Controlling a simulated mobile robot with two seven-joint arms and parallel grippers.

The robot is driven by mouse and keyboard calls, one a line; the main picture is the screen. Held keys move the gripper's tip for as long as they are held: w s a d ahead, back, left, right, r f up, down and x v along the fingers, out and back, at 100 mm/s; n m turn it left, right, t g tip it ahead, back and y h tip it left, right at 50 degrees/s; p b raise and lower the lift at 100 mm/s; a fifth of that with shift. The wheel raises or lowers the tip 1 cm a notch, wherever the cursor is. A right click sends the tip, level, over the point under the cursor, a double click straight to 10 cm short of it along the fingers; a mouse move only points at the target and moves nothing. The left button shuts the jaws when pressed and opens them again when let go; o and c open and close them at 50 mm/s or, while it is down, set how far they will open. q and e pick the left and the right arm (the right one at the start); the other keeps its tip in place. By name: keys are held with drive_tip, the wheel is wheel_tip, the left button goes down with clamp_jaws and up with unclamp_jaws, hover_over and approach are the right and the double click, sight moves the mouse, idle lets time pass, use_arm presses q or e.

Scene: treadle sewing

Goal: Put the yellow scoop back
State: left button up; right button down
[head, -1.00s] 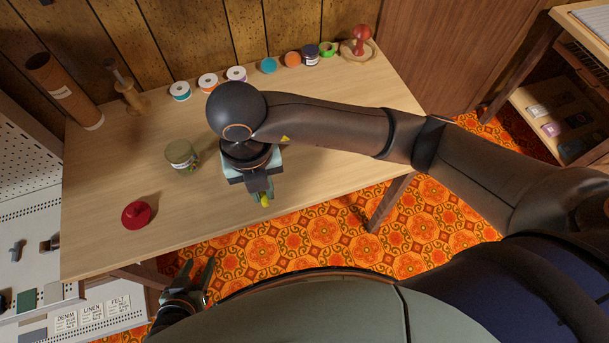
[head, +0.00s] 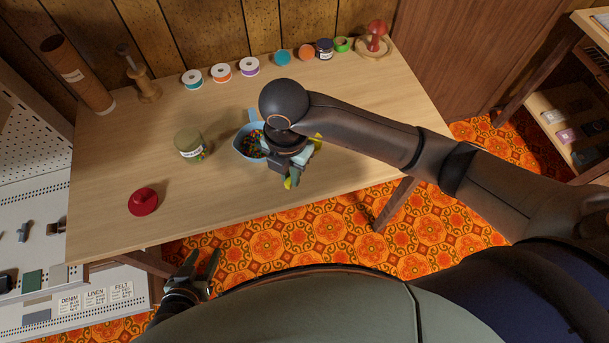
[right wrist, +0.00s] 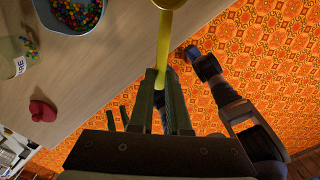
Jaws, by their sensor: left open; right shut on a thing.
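The yellow scoop (right wrist: 165,45) is in my right gripper (right wrist: 160,80), which is shut on its handle. The scoop's bowl is cut off by the top edge of the right wrist view. In the head view my right gripper (head: 290,180) is over the table's front part, and my arm hides most of the scoop. A blue bowl (head: 240,142) of coloured beads stands just left of and behind my right gripper; it also shows in the right wrist view (right wrist: 45,18). My left gripper (head: 200,268) is open and empty in front of the table's front edge.
A glass jar (head: 188,145) with beads stands left of the bowl. A red knobbed lid (head: 144,201) lies near the front left. Spools, small tubs and a red mushroom (head: 375,33) line the back. The wooden table's (head: 110,150) left middle is clear.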

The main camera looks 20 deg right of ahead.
hover_over(304, 187)
drive_tip(key=f, duration=0.4)
drive_tip(key=shift+s+a+f, duration=0.15)
drive_tip(key=shift+a, duration=0.15)
drive_tip(key=f, duration=0.3)
drive_tip(key=shift+d, duration=0.3)
drive_tip(key=shift+w+f, duration=0.2)
drive_tip(key=shift+f, duration=0.25)
drive_tip(key=shift+f, duration=0.1)
drive_tip(key=c, duration=0.9)
unclamp_jaws()
wheel_tip(304, 187, up, 12)
drive_tip(key=shift+r, duration=0.15)
